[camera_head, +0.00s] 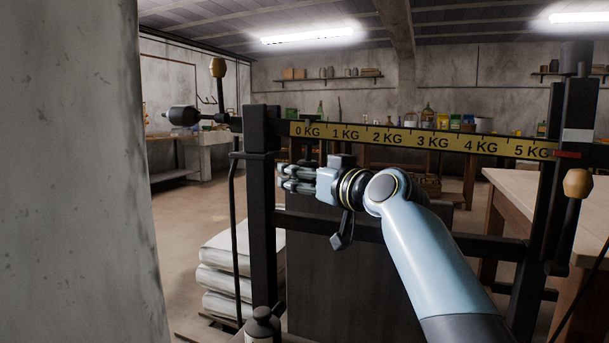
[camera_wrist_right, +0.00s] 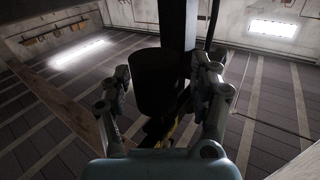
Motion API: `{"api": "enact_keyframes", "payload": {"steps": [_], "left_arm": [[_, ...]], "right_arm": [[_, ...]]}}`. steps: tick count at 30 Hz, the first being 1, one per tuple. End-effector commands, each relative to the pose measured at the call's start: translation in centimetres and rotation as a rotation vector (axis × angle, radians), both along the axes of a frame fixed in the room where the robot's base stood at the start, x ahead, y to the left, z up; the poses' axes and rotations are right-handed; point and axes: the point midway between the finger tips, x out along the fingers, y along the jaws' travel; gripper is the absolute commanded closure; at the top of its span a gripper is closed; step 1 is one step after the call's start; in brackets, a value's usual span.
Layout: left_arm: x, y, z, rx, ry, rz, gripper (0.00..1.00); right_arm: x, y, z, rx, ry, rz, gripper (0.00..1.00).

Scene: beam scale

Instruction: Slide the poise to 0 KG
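The beam scale (camera_head: 420,140) spans the head view, with a yellow strip marked 0 KG at its left end to 5 KG at its right. My right gripper (camera_head: 286,180) is below the 0 to 1 KG marks, pointing left, close to the scale's left post. In the right wrist view, a dark cylinder (camera_wrist_right: 155,80) shows between the spread fingers of my right gripper (camera_wrist_right: 165,85), with gaps visible beside it. It may be the poise; I cannot tell for sure. The poise cannot be clearly made out in the head view. My left gripper is out of view.
White sacks (camera_head: 228,278) are stacked below. A wooden table (camera_head: 560,195) is at right. A concrete pillar (camera_head: 70,170) fills the left side.

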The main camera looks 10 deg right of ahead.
Motion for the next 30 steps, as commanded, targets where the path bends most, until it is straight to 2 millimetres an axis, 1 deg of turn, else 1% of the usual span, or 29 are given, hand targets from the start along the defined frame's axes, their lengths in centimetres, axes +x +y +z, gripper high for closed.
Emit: {"api": "enact_keyframes", "payload": {"steps": [2,5,8,11,18,21,25,30], "left_arm": [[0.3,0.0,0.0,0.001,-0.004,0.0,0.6],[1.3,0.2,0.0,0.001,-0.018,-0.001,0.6],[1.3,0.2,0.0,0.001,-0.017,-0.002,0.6],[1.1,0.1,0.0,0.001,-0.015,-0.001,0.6],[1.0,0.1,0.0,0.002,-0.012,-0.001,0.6],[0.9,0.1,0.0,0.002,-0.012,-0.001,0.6],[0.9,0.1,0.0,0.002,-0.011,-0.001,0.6],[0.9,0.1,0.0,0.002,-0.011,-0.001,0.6]], "right_arm": [[0.0,0.0,0.1,-0.001,-0.001,-0.001,0.37],[-0.1,-0.1,0.1,0.0,-0.002,-0.001,0.37],[-0.7,-0.4,0.0,-0.001,-0.001,-0.002,0.37],[-2.2,-1.0,0.0,-0.002,-0.002,-0.002,0.37],[-7.3,-3.1,0.0,-0.004,-0.001,-0.002,0.37],[-9.0,-3.7,-0.1,-0.004,0.001,0.0,0.37],[-10.4,-4.3,0.0,-0.002,0.0,0.0,0.37],[-11.1,-4.5,0.0,0.0,0.0,0.0,0.37]]}}
